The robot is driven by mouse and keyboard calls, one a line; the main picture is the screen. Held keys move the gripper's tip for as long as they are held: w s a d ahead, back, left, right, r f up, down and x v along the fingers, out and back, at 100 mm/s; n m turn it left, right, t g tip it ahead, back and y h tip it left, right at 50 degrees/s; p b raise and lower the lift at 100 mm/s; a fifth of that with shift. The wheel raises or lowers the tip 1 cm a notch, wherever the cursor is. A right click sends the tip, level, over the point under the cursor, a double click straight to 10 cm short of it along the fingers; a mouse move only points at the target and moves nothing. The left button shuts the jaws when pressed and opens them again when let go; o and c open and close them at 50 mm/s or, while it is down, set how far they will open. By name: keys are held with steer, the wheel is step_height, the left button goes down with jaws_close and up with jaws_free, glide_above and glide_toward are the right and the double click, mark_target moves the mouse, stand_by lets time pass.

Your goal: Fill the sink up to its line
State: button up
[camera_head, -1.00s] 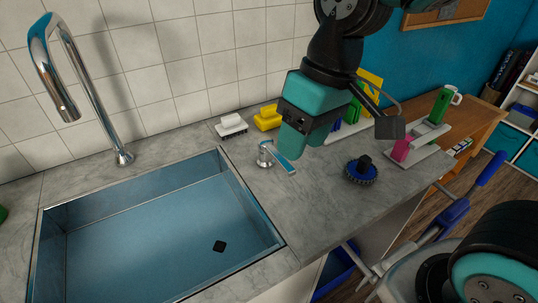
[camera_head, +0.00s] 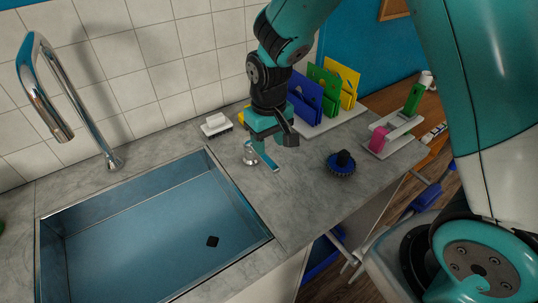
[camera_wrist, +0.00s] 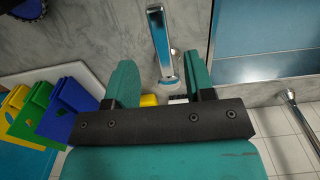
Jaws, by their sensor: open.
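The tap lever (camera_head: 267,160) stands on the counter right of the sink. My gripper (camera_head: 268,140) is open and pointing down just above the lever. In the wrist view the lever (camera_wrist: 158,35) appears between my spread fingers (camera_wrist: 160,72); contact cannot be told.
A white brush (camera_head: 215,124) and a partly hidden yellow item stand by the tiled wall. A rack with blue, green and yellow boards (camera_head: 325,88) is behind my gripper. A round blue brush (camera_head: 341,163) lies to the right. The front counter is clear.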

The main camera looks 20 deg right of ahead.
mark_target(269, 161)
step_height(269, 161, down, 6)
steer(key=shift+r+p, duration=0.1)
steer(key=shift+p, duration=0.2)
jaws_close()
